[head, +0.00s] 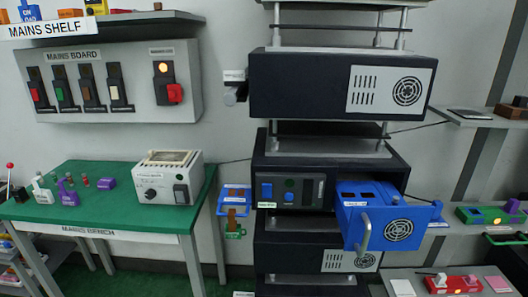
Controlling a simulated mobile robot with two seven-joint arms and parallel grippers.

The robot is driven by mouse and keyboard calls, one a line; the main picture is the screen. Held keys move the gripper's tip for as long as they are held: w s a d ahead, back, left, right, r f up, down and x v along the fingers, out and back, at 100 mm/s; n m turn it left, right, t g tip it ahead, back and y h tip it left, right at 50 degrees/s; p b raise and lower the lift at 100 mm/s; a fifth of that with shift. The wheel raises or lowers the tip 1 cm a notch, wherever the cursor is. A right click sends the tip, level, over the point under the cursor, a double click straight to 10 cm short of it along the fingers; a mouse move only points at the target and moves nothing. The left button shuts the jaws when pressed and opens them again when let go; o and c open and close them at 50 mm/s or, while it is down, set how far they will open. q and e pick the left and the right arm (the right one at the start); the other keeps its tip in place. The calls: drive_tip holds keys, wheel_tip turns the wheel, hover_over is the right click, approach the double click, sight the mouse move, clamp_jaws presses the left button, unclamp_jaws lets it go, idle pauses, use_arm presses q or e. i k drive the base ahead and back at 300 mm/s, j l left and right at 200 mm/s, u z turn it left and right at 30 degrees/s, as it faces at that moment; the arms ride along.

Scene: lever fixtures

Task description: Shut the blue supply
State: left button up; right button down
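A blue drawer-like unit (375,215) sticks out of the right half of the dark middle rack unit (262,165), so it stands open. Its front has a round fan grille (399,230) and a grey bar handle (364,233). Small dark recesses and a white label show on its top. A smaller blue box (235,192) with a brown part hangs left of the rack; its label is too small to read. Neither of my grippers is in view.
The mains board (130,52) with several coloured levers is on the wall at left. Below it is a green bench (110,212) with a white instrument (168,180). Shelves at right hold a green box (490,216) and a red box (453,284). Space before the drawer looks clear.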

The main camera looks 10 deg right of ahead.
sight(383, 227)
drive_tip(key=z, duration=1.3)
